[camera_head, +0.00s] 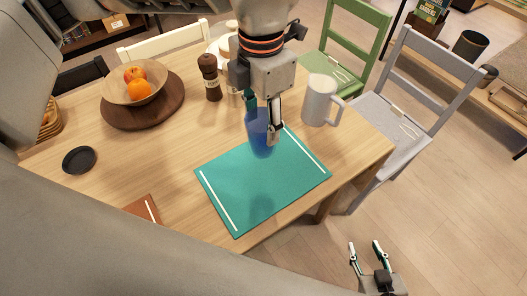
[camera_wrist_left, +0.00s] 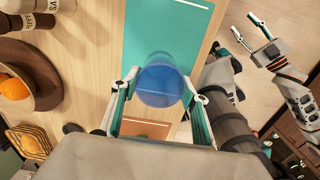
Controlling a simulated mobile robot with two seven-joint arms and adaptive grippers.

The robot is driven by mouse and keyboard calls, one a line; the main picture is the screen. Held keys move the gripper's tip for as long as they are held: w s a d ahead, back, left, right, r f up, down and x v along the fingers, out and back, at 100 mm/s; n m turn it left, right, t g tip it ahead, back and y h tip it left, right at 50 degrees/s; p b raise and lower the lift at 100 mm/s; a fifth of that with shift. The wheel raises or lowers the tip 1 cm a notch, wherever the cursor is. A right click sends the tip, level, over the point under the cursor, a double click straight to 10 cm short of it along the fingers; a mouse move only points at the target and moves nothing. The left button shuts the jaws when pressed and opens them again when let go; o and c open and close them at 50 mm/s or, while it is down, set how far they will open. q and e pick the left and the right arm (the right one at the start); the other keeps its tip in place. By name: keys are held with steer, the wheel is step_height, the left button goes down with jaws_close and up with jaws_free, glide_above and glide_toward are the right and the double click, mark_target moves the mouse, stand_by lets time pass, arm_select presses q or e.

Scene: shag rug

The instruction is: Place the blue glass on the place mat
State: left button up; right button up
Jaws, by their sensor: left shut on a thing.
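The blue glass (camera_head: 261,138) is upright between the fingers of my left gripper (camera_head: 263,118), which is shut on it. In the left wrist view the glass (camera_wrist_left: 161,84) sits between both fingers. The teal place mat (camera_head: 262,184) lies on the table, and the glass appears at its far edge. I cannot tell whether the glass base touches the mat or hangs above it. In the left wrist view the mat (camera_wrist_left: 165,35) shows beyond the glass. My right gripper (camera_head: 368,250) is open and empty, off the table at the lower right.
A white mug (camera_head: 320,101) stands right of my left gripper. A pepper mill (camera_head: 210,80) and a fruit bowl (camera_head: 118,90) on a round wooden board stand to the left. A black dish (camera_head: 79,160) and a brown mat (camera_head: 143,209) lie on the left. Most of the teal mat is clear.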

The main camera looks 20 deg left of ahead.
mark_target(262, 141)
arm_select(q)
step_height(262, 141, down, 6)
steer(key=shift+f, duration=0.15)
step_height(262, 141, down, 4)
steer(key=shift+f+b, duration=0.15)
steer(key=shift+b, duration=0.2)
steer(key=shift+f, duration=0.2)
steer(key=shift+f, duration=0.1)
steer(key=o, duration=1.6)
